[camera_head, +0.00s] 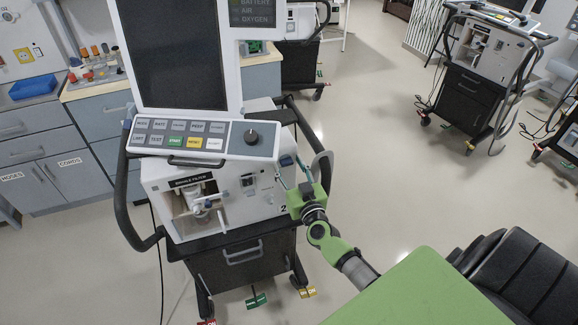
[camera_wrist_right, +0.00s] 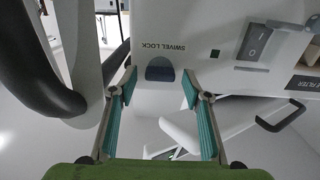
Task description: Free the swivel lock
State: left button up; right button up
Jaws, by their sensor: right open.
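The swivel lock (camera_wrist_right: 160,70) is a small dark blue tab on the ventilator's white housing, beside an upside-down SWIVEL LOCK label (camera_wrist_right: 163,48) in the right wrist view. In the head view it shows as a dark spot (camera_head: 286,160) at the housing's upper right. My right gripper (camera_wrist_right: 160,84) is open, with its teal fingers on either side of the tab. No contact between fingers and tab is visible. In the head view the right gripper (camera_head: 293,171) reaches the ventilator's right side. The ventilator screen (camera_head: 180,55) stands above its button panel (camera_head: 190,137). My left gripper is not in view.
A grey rocker switch (camera_wrist_right: 255,42) is near the tab. A black cart rail (camera_head: 137,225) curves around the ventilator's left side. Counters with a blue tray (camera_head: 33,87) stand at left. Other ventilator carts (camera_head: 480,75) stand behind. Open floor lies to the right.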

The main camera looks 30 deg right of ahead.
jog(key=c, duration=1.1)
jog(key=shift+m, duration=0.5)
jog(key=m, duration=0.7)
jog(key=shift+d+f+m, duration=0.15)
jog(key=shift+m, duration=0.15)
jog(key=m+b, duration=0.1)
jog(key=m, duration=0.3)
jog(key=shift+f+m, duration=0.1)
jog(key=shift+m, duration=0.2)
jog(key=m+b, duration=0.1)
jog(key=m, duration=0.3)
jog(key=shift+s+d+m+b, duration=0.1)
jog(key=shift+m+b, duration=0.2)
jog(key=shift+m, duration=0.1)
